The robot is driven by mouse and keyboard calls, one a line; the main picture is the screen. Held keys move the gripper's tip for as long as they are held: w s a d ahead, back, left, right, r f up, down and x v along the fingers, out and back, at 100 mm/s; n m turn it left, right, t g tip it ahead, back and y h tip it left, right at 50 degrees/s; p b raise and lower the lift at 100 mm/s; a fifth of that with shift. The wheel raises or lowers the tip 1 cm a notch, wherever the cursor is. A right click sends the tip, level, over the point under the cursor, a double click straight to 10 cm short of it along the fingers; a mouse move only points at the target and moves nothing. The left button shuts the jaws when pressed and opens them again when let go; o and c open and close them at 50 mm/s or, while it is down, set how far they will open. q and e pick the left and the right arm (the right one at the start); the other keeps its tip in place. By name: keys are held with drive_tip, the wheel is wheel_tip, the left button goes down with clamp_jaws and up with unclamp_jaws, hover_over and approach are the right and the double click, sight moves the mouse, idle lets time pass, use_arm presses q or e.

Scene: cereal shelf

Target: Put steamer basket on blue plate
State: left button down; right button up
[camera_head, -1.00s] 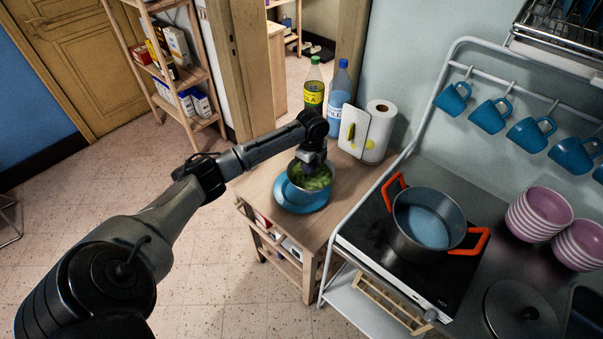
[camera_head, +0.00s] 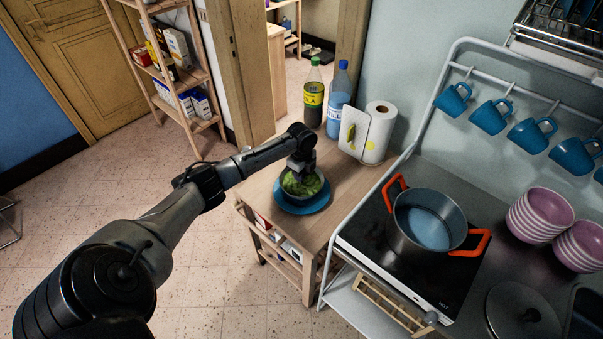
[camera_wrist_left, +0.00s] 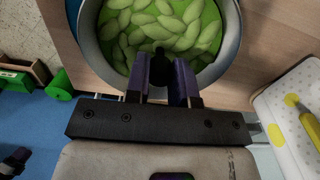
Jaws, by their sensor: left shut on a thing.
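The steamer basket (camera_head: 284,187) is a round metal bowl filled with green pods, seen from above in the left wrist view (camera_wrist_left: 90,40). In the head view it is at the blue plate (camera_head: 314,206), which lies on the wooden cart; the plate's rim shows around the basket's lower side. I cannot tell whether the basket touches the plate. My left gripper (camera_head: 301,168) reaches down from above and is shut on the basket's near rim, as its fingers (camera_wrist_left: 172,85) show in the left wrist view. My right gripper is not in view.
Two bottles (camera_head: 338,97), a white board (camera_head: 352,130) and a paper roll (camera_head: 378,133) stand at the cart's back. A pot with orange handles (camera_head: 430,222) is on the stove to the right. The cart's (camera_head: 318,234) front right is clear.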

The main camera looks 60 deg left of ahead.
use_arm(q)
drive_tip(key=shift+f, duration=0.3)
drive_tip(key=c, duration=1)
unclamp_jaws()
wheel_tip(320, 180, up, 12)
drive_tip(key=r, duration=0.1)
drive_tip(key=s+d+f+n, duration=0.1)
drive_tip(key=s+d+f, duration=0.4)
drive_tip(key=d+f, duration=0.55)
drive_tip(key=s+d+f+n, duration=0.1)
drive_tip(key=s+d+f, duration=0.5)
drive_tip(key=d, duration=0.8)
drive_tip(key=s+d+r+n+t, duration=0.1)
drive_tip(key=s+d+n, duration=0.2)
drive_tip(key=s, duration=0.2)
drive_tip(key=s+d+r+n+t, duration=0.1)
drive_tip(key=s+d+r+n, duration=0.1)
drive_tip(key=s, duration=0.4)
drive_tip(key=s+d+r+n+t+p, duration=0.1)
drive_tip(key=s+d+n, duration=0.3)
drive_tip(key=s+d, duration=0.1)
drive_tip(key=shift+s+d+r+n+t, duration=0.15)
drive_tip(key=shift+s+d+n+t, duration=0.2)
drive_tip(key=shift+d, duration=0.35)
